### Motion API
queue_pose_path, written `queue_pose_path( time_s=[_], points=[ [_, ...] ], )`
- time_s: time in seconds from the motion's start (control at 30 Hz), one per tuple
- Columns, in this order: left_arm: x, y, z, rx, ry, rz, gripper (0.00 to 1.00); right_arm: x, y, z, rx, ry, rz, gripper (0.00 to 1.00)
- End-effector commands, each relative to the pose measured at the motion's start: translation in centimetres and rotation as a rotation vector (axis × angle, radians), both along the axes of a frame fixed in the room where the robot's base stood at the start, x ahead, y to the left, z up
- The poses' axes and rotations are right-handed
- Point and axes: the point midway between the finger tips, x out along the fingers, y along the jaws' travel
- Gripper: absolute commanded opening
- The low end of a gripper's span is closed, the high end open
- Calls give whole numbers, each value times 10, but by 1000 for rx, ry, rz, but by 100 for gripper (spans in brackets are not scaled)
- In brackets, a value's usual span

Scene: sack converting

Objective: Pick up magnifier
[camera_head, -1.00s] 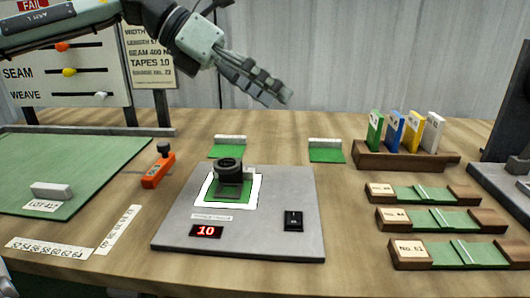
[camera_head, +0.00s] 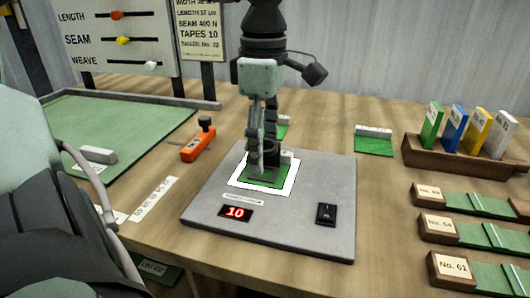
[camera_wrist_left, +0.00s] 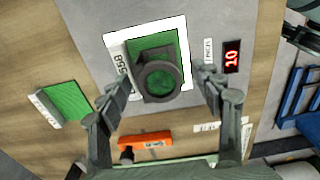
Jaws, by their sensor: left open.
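The magnifier (camera_wrist_left: 160,80) is a dark round lens ring on a square base. It stands on a green swatch (camera_wrist_left: 183,50) inside a white frame on the grey plate. My left gripper (camera_head: 261,162) points down over it in the head view and hides much of it. In the wrist view my left gripper (camera_wrist_left: 166,76) is open, with one finger on each side of the magnifier and visible gaps between. The magnifier is not held. My right gripper is not in view.
The grey plate (camera_head: 270,235) has a red display reading 10 (camera_head: 236,213) and a black switch (camera_head: 326,213). An orange tool (camera_head: 198,147) lies to the left. A wooden rack (camera_head: 455,160) with coloured cards and several labelled swatch holders (camera_head: 455,268) stand to the right.

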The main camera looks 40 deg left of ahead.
Motion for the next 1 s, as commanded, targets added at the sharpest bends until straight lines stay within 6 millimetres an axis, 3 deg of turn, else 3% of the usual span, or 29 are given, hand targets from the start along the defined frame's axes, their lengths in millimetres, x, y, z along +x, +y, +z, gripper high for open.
queue_pose_path(
  time_s=[0.27,0.7,1.0],
  points=[
    [0,0,-3,-1,0,1,64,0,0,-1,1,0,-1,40],
    [0,0,-3,-1,0,1,11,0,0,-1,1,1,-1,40],
    [0,0,-3,-1,0,1,6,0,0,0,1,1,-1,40]
  ],
)
